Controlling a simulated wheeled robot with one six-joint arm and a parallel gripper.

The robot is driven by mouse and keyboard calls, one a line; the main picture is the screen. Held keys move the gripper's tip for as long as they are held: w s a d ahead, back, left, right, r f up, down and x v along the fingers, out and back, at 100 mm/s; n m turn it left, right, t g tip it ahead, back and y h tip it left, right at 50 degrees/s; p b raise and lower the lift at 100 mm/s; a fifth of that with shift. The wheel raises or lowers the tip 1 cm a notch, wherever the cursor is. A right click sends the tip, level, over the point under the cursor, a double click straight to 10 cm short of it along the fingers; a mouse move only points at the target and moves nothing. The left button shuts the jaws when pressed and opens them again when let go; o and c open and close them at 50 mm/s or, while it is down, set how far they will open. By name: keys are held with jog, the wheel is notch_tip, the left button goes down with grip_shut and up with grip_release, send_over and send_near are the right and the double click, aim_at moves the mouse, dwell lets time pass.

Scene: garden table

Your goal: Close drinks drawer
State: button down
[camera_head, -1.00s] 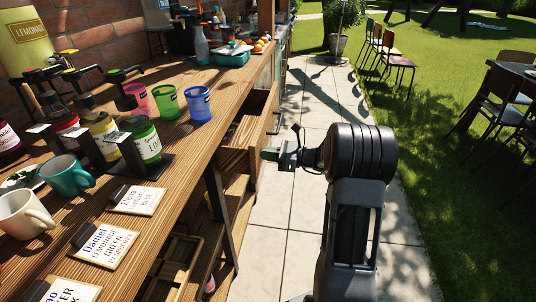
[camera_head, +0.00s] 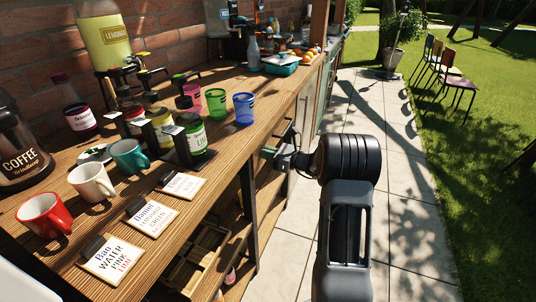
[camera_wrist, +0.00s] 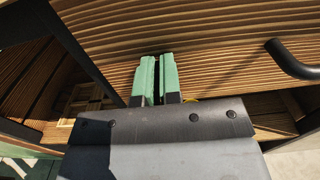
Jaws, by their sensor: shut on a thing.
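The drinks drawer's slatted wooden front (camera_wrist: 215,45) fills the upper middle of the wrist view. Its dark bar handle (camera_wrist: 292,60) is at the right, clear of the fingers. In the head view the drawer front (camera_head: 284,128) lies below the counter edge, close to it. I cannot tell whether it is fully flush. My gripper (camera_wrist: 156,78) has its green fingers close together at the drawer front. Only a narrow dark gap shows between them, and what they grip is hidden. In the head view my gripper (camera_head: 268,154) is beside the counter, below its top.
The wooden counter (camera_head: 222,140) carries cups, bottles, name cards and a coffee flask (camera_head: 22,150) on the left. A lower shelf with a wooden crate (camera_head: 200,248) is under it. The paved path (camera_head: 375,110) to the right is clear. Chairs (camera_head: 458,90) stand on the grass.

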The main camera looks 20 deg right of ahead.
jog(key=shift+w+a+r, duration=0.1)
jog(key=shift+a+r, duration=0.05)
jog(key=p+v, duration=0.2)
jog(key=v, duration=1.2)
notch_tip(320, 180, down, 5)
jog(key=s+a+n+g+h, duration=0.1)
jog(key=s+n+g, duration=0.2)
jog(key=s+a+r+n+g+h+p, duration=0.3)
jog(key=s+a+n+g+h+p, duration=0.15)
jog(key=s+a+n+g, duration=0.35)
jog(key=s+a+r+n+h+p, duration=0.2)
jog(key=s+a+r+n+p, duration=0.1)
jog(key=r, duration=0.5)
jog(key=s+a+r+n+t+h+p, duration=0.1)
jog(key=s+a+r+n+h+p, duration=0.2)
jog(key=r+n+p, duration=0.3)
jog(key=s+a+r+n+t+h+p, duration=0.1)
jog(key=s+a+r+n+h+p, duration=0.1)
jog(key=r+n, duration=0.4)
notch_tip(320, 180, up, 4)
jog(key=s+p, duration=0.1)
jog(key=p, duration=0.1)
jog(key=shift+s+a+n+h+p, duration=0.25)
jog(key=shift+a+n+h+p, duration=0.05)
jog(key=shift+a+h+p, duration=0.1)
jog(key=shift+d+r, duration=0.15)
